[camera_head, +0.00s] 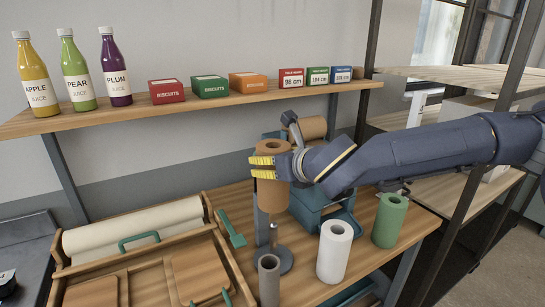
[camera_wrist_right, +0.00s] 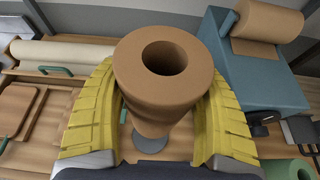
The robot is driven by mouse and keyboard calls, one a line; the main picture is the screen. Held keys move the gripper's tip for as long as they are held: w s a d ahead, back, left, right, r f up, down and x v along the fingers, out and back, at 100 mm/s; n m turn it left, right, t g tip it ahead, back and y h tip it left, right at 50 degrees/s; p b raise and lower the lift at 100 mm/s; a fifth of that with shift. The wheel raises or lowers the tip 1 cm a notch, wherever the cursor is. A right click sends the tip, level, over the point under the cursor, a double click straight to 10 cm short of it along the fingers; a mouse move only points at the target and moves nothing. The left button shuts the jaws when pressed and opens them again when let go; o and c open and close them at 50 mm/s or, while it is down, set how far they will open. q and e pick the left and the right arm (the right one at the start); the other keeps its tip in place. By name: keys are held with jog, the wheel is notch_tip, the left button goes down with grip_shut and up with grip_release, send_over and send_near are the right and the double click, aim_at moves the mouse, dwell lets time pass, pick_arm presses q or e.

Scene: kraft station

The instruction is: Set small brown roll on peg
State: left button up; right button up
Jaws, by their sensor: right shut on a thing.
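A brown roll (camera_head: 273,196) stands upright between the yellow fingers of my right gripper (camera_head: 263,167). In the right wrist view both fingers lie against the sides of the brown roll (camera_wrist_right: 163,88), and the gripper (camera_wrist_right: 160,112) is shut on it. Its open top hole looks dark, with no peg tip visible. The peg stand, with a metal post (camera_head: 273,236) and a round grey base (camera_head: 286,262), is directly below the roll. The roll hides the upper post, so I cannot tell whether it is around the post or above it. My left gripper is not in view.
A white roll (camera_head: 335,252), a green roll (camera_head: 389,221) and a narrow grey-brown tube (camera_head: 269,281) stand near the stand. A blue dispenser (camera_head: 306,207) is behind, with another brown roll (camera_head: 312,128). A wooden tray (camera_head: 232,262) is left; a shelf (camera_head: 200,105) runs above.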

aim_at(275, 224)
jog(key=shift+f, duration=9.95)
jog(key=o, duration=1.7)
jog(key=shift+f, duration=0.1)
notch_tip(275, 224, up, 10)
jog(key=shift+r, duration=0.1)
